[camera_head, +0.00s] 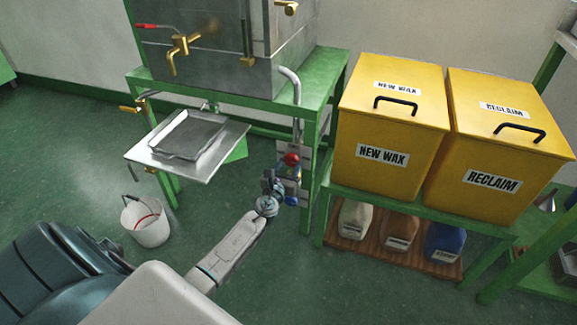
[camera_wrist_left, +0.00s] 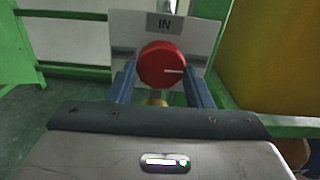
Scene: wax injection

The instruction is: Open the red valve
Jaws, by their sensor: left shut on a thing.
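The red valve (camera_wrist_left: 162,65) is a round red knob with a white line, in front of a pale plate (camera_wrist_left: 196,38) marked "IN". In the left wrist view the white line points to the right, about level. The two blue fingers of my left gripper (camera_wrist_left: 163,88) lie on either side of the knob and are shut on it. In the head view the red valve (camera_head: 291,159) shows just beyond my left gripper (camera_head: 279,178), beside the green stand's leg. My right gripper is in neither view.
A green stand (camera_head: 170,84) carries a metal tank (camera_head: 215,45) with brass taps. A tray (camera_head: 180,135) sits on a shelf in front. A white bucket (camera_head: 147,226) stands on the floor at left. Yellow bins marked "NEW WAX" (camera_head: 385,120) and "RECLAIM" (camera_head: 495,150) stand right.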

